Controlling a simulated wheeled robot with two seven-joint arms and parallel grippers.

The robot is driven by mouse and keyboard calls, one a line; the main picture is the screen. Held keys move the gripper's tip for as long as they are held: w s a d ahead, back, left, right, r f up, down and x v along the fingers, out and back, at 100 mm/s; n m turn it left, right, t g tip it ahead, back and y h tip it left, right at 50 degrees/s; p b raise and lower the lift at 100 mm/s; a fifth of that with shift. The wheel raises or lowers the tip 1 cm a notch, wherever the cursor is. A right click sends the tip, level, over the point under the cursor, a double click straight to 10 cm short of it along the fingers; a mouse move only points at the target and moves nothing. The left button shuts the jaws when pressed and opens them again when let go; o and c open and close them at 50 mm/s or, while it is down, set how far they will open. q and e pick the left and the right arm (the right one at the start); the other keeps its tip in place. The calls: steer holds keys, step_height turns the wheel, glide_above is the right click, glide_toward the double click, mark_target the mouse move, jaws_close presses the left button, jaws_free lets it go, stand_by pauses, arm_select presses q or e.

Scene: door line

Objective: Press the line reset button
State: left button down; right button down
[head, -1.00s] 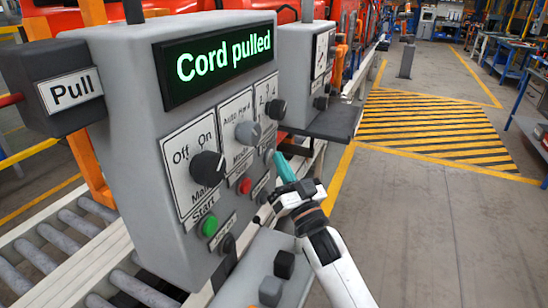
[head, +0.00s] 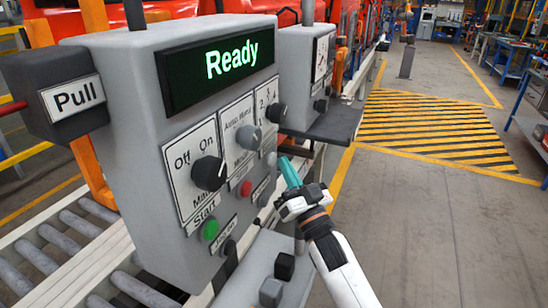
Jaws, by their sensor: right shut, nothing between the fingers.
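The grey control panel (head: 135,120) stands at the left, and its green-lit display (head: 222,66) reads "Ready". A pale round button (head: 271,158) sits at the panel's right edge; I cannot read a label that names it line reset. Other buttons on the face are red (head: 246,188), green (head: 210,228) by "Start", and dark (head: 229,248). My right gripper (head: 287,168) has teal fingers, shut and empty, pointing up just right of the pale button with a small gap. My left gripper is not in view.
A black rotary knob (head: 209,173) under "Off On" and two smaller knobs sit on the face. A "Pull" box (head: 62,92) juts out at the left. A roller conveyor (head: 75,240) runs below. A second grey box (head: 302,75) stands behind. The floor at right is open.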

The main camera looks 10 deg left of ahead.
steer(key=shift+d, duration=0.15)
steer(key=d, duration=0.1)
steer(key=s+d+p, duration=0.1)
steer(key=d, duration=0.1)
steer(key=d+p, duration=0.1)
steer(key=shift+s+d, duration=0.3)
steer(key=shift+d, duration=0.1)
stand_by(0.6)
